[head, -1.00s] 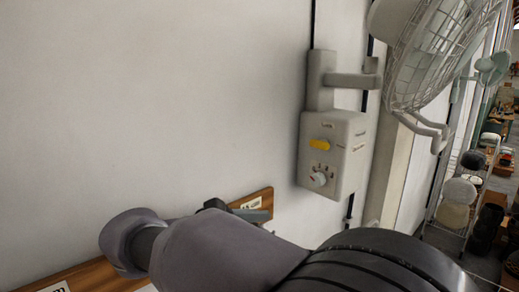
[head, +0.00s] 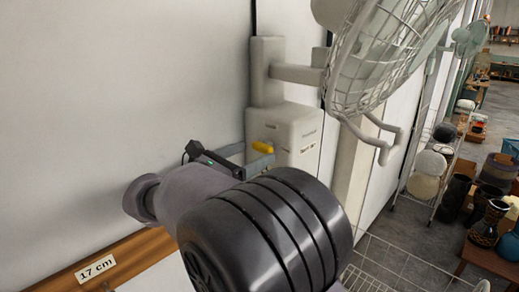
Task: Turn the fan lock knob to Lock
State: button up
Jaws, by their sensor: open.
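The wall fan's control box (head: 296,133) is pale grey-beige and hangs on the wall below the fan's bracket. The yellow knob (head: 263,147) on its front sticks out and lies sideways. My gripper (head: 256,156) is open right at the knob, its two grey fingers apart on either side of it in the picture. I cannot tell whether either finger touches the knob. The labels around the knob are too small to read. The white dial on the lower part of the box is hidden behind my arm and gripper.
The caged fan (head: 387,60) overhangs the box at upper right, with a bent tube (head: 384,142) below it. A wooden board (head: 125,255) with a "17 cm" label runs low along the wall. A rack of drums (head: 424,185) stands at right. The wall at left is bare.

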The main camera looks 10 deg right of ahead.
aim_at(259, 150)
jog(key=shift+w+d+r, duration=0.1)
jog(key=shift+w+d, duration=0.35)
jog(key=shift+d, duration=0.15)
jog(key=shift+x, duration=0.8)
jog(key=shift+s+a, duration=0.15)
jog(key=shift+a, duration=0.05)
jog(key=c, duration=1.4)
